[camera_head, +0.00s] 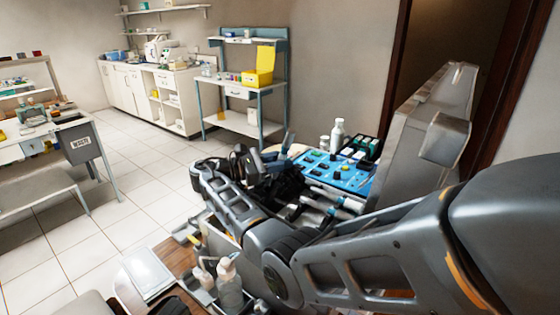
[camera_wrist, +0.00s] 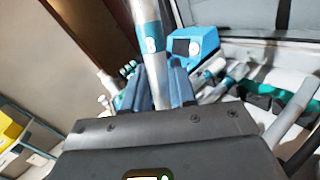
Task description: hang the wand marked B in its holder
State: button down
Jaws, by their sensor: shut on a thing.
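The wand marked B (camera_wrist: 150,45) stands between my gripper's fingers (camera_wrist: 156,85) in the wrist view. It has a grey-white shaft and a teal band with a white B, and leans slightly. My gripper is shut on it. To its right is a row of white and teal wands (camera_wrist: 238,72), apparently at the holder; which slot belongs to B cannot be told. In the head view my gripper (camera_head: 283,148) is small and dark beside the blue work surface, and the held wand is not clear there. White wand-like pieces (camera_head: 345,202) lie behind my arm.
A blue box with a dark screen (camera_wrist: 192,44) stands behind the held wand. A blue tray (camera_head: 350,180) carries several small items, with a white bottle (camera_head: 338,135) behind it. A grey panel (camera_head: 425,125) rises at the right. Pump bottles (camera_head: 229,285) stand at the lower middle.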

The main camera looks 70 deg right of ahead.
aim_at(273, 181)
jog(key=shift+f, duration=0.15)
dwell(0.3)
jog(key=shift+w+d+f+b, duration=0.1)
jog(key=shift+w+f+b, duration=0.15)
jog(key=shift+f+b, duration=0.4)
jog(key=shift+w+f+b, duration=0.2)
jog(key=shift+f+b, duration=0.4)
jog(key=shift+w+d+f+b, duration=0.1)
jog(key=shift+w+f+b, duration=0.15)
jog(key=shift+f+b, duration=0.4)
jog(key=shift+f, duration=0.1)
jog(key=shift+w+d+f+b, duration=0.1)
jog(key=shift+w+f+b, duration=0.15)
jog(key=shift+f+b, duration=0.45)
jog(key=shift+w+f+b, duration=0.25)
jog(key=shift+f+b, duration=0.3)
jog(key=shift+b, duration=0.25)
jog(key=c, duration=0.8)
grip_release()
jog(key=shift+b+v, duration=1.5)
jog(key=shift+v, duration=2.5)
